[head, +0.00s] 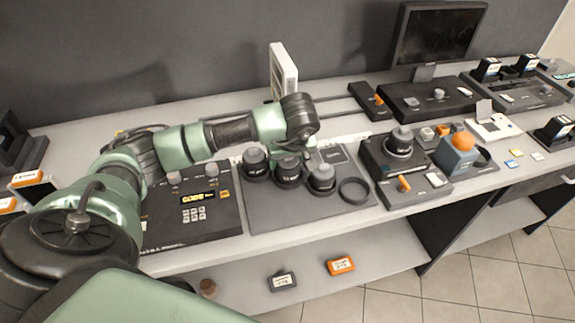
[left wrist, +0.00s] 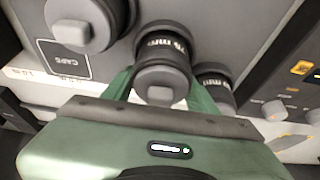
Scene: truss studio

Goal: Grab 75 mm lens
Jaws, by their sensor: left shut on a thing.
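Three dark lenses with grey caps stand in a row on a dark mat (head: 262,212). The middle lens (head: 289,171) shows in the left wrist view (left wrist: 162,62) between the green fingers, with a label that seems to read 75 mm. My left gripper (head: 303,146) reaches down from behind and is shut on this lens; it also shows in the left wrist view (left wrist: 163,88). The lens appears still at mat level. Another lens (head: 322,179) stands to its right, and one (head: 255,161) to its left. My right gripper is out of view.
An empty dark ring (head: 354,191) lies on the mat's right. A keypad console (head: 190,212) is left of the mat. A dark unit (head: 392,160) carrying another capped lens stands to the right. Two small cases lie on the lower shelf (head: 310,285).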

